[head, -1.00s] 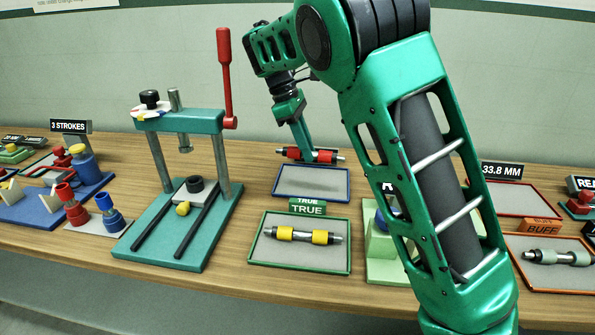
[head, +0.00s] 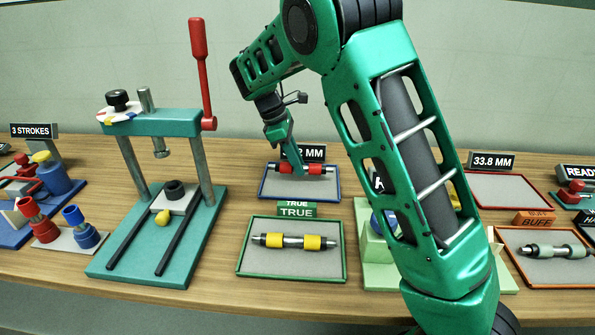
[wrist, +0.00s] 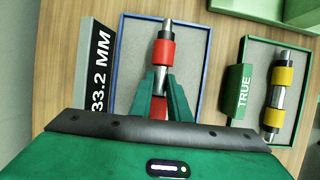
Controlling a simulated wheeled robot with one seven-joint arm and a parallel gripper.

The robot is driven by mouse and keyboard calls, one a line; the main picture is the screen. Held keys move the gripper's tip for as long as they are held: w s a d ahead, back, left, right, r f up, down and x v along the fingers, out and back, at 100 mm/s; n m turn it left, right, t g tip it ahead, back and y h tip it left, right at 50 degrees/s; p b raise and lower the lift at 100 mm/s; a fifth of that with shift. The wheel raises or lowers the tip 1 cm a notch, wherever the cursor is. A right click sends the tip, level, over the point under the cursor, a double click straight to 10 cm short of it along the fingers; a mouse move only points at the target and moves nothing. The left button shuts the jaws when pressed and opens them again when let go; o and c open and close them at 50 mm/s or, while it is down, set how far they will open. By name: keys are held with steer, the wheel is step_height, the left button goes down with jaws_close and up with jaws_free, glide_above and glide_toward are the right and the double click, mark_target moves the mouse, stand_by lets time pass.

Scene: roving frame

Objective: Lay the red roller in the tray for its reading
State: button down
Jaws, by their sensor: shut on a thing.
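The red roller (head: 315,169) has two red bands on a metal shaft. My gripper (head: 297,171) is shut on its middle; the wrist view shows both green fingers (wrist: 159,84) around the metal part between the red bands (wrist: 162,53). The roller is within the outline of the blue-rimmed grey tray (head: 300,200), near its back edge. This tray also shows in the wrist view (wrist: 205,60), beside the 33.2 MM sign (wrist: 98,68). I cannot tell whether the roller touches the tray floor. My arm hides part of the sign in the head view.
In front is a green-rimmed tray (head: 245,262) marked TRUE, holding a yellow roller (head: 313,242). A teal press (head: 165,122) stands left. An empty red-rimmed tray (head: 512,190) with a 33.8 MM sign (head: 492,160) is right. An orange-rimmed BUFF tray (head: 545,286) holds a grey-green roller (head: 560,251).

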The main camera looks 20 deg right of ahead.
steer(key=shift+f, duration=1.25)
steer(key=c, duration=1.7)
jaws_free()
steer(key=shift+f, duration=0.1)
steer(key=shift+o, duration=0.2)
steer(key=shift+v, duration=3.9)
